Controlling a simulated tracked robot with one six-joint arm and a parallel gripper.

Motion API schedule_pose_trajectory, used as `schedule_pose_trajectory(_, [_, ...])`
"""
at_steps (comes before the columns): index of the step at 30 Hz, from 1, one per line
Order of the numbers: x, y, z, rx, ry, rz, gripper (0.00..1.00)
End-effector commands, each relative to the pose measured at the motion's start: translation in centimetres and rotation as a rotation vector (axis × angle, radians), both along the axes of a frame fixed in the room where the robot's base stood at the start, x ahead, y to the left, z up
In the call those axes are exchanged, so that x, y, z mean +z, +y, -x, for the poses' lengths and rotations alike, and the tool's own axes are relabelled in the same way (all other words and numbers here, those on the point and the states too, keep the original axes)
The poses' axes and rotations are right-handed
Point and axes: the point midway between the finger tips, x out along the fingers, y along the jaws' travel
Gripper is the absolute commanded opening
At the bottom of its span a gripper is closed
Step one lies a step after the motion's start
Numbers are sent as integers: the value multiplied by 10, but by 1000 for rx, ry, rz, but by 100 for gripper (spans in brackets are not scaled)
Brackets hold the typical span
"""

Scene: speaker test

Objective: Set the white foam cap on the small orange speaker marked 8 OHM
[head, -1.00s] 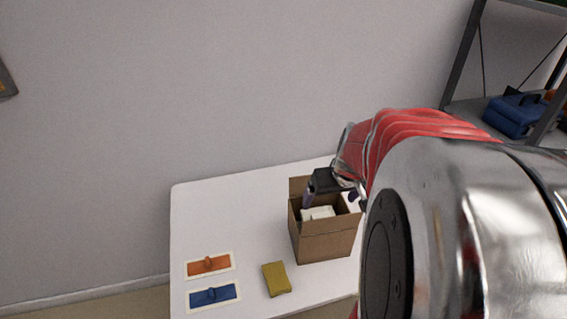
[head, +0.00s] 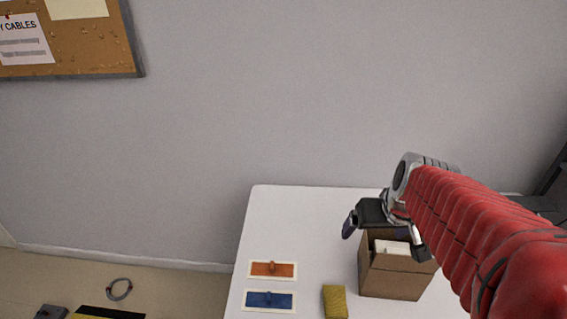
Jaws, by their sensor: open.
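My gripper (head: 385,238) is open, in front of the upper part of a cardboard box (head: 391,281) on the white table. One finger is left of the box, the other over its right side. Nothing shows between the fingers. A white block (head: 392,247) is partly visible inside the open box; it may be the foam cap, but I cannot tell. No speaker marked 8 OHM can be made out. An orange piece with a small knob (head: 272,269) lies on a pale card at the left of the table; no lettering is readable on it.
A blue piece (head: 268,300) on a pale card lies in front of the orange one. A yellow block (head: 334,301) lies left of the box. The white table (head: 300,215) is bare towards the back. A cable loop (head: 119,289) is on the floor.

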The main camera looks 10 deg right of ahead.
Motion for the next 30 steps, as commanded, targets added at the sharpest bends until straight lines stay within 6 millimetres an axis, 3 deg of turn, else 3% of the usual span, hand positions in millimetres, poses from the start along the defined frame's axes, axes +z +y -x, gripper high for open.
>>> schedule_pose_trajectory(1, [7, 17, 1, 28, -10, 4, 88])
schedule_pose_trajectory(6, [24, 65, 15, 98, -27, 8, 88])
schedule_pose_trajectory(15, [44, 130, 51, 206, -60, 10, 88])
schedule_pose_trajectory(21, [48, 146, 65, 233, -69, 9, 88])
schedule_pose_trajectory(30, [48, 147, 66, 233, -69, 8, 88])
